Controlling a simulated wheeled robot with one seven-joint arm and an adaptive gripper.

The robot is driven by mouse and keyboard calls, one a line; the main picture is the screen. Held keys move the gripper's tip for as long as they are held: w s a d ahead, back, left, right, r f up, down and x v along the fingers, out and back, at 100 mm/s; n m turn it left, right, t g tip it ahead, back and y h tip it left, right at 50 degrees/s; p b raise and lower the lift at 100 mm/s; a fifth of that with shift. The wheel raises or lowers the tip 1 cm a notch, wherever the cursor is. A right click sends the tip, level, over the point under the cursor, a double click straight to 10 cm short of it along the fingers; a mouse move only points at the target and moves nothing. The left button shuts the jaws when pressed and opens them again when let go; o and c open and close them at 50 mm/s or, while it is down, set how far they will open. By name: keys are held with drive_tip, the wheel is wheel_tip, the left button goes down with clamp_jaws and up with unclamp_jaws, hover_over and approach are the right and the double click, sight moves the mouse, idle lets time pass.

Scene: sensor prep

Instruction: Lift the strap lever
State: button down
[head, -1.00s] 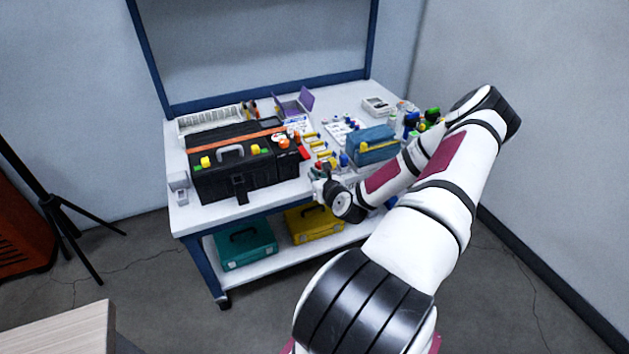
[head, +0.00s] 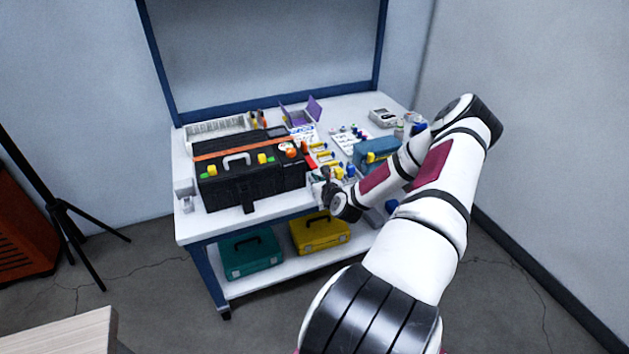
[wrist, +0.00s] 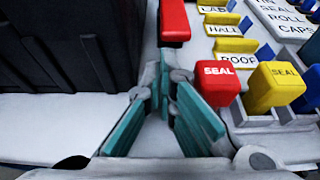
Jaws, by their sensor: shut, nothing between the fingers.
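A black toolbox (head: 275,188) stands at the table's left with an orange strap (head: 225,146) across its top. A red lever-like piece (head: 304,147) sits at the strap's right end. In the wrist view, a red bar (wrist: 174,22), probably that lever, is at top centre, just beyond my fingertips. My gripper (wrist: 164,80) is shut and empty, its teal finger pads together, between the toolbox's dark side and the labelled blocks. In the head view my gripper (head: 326,180) is beside the toolbox's right front corner. I cannot tell whether it touches the lever.
A red SEAL block (wrist: 217,82) and a yellow SEAL block (wrist: 275,88) stand close right of my fingers. Yellow label holders (wrist: 235,45) lie beyond. White table surface (wrist: 50,120) is clear at left.

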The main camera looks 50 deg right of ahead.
sight(311, 167)
drive_tip(key=shift+r+p, duration=0.35)
drive_tip(key=shift+p, duration=0.05)
drive_tip(key=shift+r+g+y+p, duration=0.4)
drive_tip(key=shift+g+p, duration=0.2)
drive_tip(key=shift+p, duration=0.3)
wheel_tip(311, 167, up, 2)
drive_tip(key=g+p, duration=0.1)
drive_tip(key=p, duration=0.2)
drive_tip(key=shift+s+y, duration=0.1)
drive_tip(key=shift+y, duration=0.3)
wheel_tip(311, 167, up, 2)
drive_tip(key=g+y+p, duration=0.1)
drive_tip(key=g+p, duration=0.1)
drive_tip(key=p, duration=0.1)
drive_tip(key=shift+w+d+r+g, duration=0.15)
drive_tip(key=shift+w+r+g, duration=0.15)
drive_tip(key=shift+r, duration=0.15)
drive_tip(key=shift+w+d+r+p, duration=0.15)
drive_tip(key=shift+w+r+p, duration=0.15)
drive_tip(key=shift+r, duration=0.2)
drive_tip(key=shift+w+d+r+p, duration=0.15)
drive_tip(key=shift+w+r+p, duration=0.1)
drive_tip(key=shift+r, duration=0.2)
drive_tip(key=shift+r, duration=0.2)
